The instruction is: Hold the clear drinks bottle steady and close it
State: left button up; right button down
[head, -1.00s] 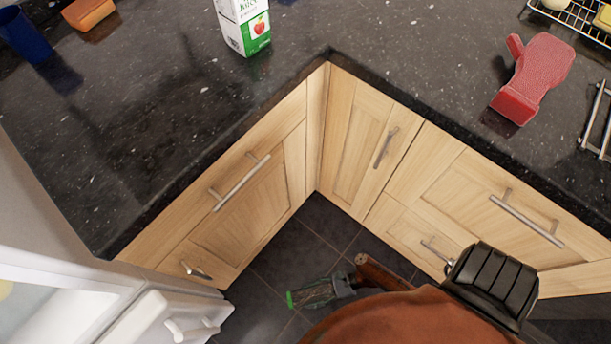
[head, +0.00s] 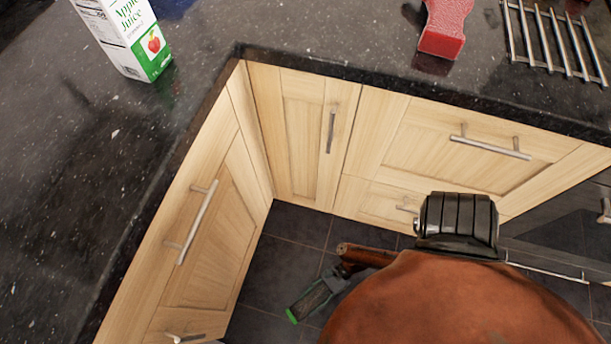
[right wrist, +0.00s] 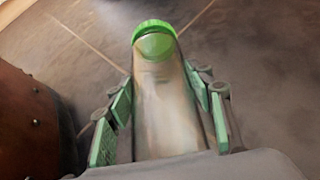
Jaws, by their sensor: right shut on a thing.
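My right gripper (right wrist: 165,105) is shut on the clear drinks bottle (right wrist: 165,85), with its green-padded fingers on both sides of it in the right wrist view. A green cap (right wrist: 154,38) sits on the bottle's far end; I cannot tell how tight it is. In the head view the right gripper (head: 325,288) is low over the dark floor, in front of the cabinets, and the bottle (head: 310,300) shows small with a green end. The fingers hide part of the bottle. My left gripper is not in view.
A dark stone counter (head: 120,140) runs around the corner above wooden cabinets (head: 400,140) with bar handles. An apple juice carton (head: 125,38) stands on the left run. The counter's left part is clear.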

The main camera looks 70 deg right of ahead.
jog(key=shift+w+f, duration=0.1)
jog(key=c, duration=0.9)
grip_release()
jog(key=shift+c, duration=0.2)
jog(key=shift+s+d+r, duration=0.2)
jog(key=shift+r, duration=0.05)
jog(key=p+v, duration=0.4)
jog(key=v, duration=0.6)
jog(key=shift+r+p, duration=0.15)
jog(key=shift+p, duration=0.15)
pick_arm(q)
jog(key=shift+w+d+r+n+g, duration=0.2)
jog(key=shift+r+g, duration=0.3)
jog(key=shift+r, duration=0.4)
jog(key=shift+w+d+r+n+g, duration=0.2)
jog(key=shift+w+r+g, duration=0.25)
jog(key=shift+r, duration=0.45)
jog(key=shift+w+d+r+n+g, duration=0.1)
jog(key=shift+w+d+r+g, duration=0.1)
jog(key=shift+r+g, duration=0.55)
pick_arm(e)
jog(key=shift+s+d+r, duration=0.2)
jog(key=shift+s+d, duration=0.15)
jog(key=shift+d, duration=0.2)
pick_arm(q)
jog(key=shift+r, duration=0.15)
